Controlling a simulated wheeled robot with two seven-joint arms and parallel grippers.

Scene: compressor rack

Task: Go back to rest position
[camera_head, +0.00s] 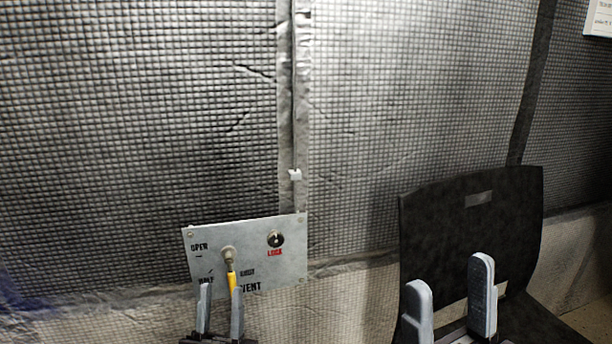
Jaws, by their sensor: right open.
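My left gripper (221,290) is at the bottom, left of centre, in front of the lower part of a grey metal panel. Its two fingers point up and stand apart, with a gap between them. A lever with a yellow tip (231,279) hangs down from a round pivot on the panel. The yellow tip overlaps the top of the right finger of that gripper; I cannot tell whether they touch. My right gripper (449,274) is at the bottom right, its fingers wide apart and empty, in front of a black chair.
The vent panel (290,258) has a round lock (275,239) at its upper right. The black chair (430,220) stands at the right, close behind my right gripper. A quilted grey wall (400,90) fills the background. A white sign (599,18) is at the top right.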

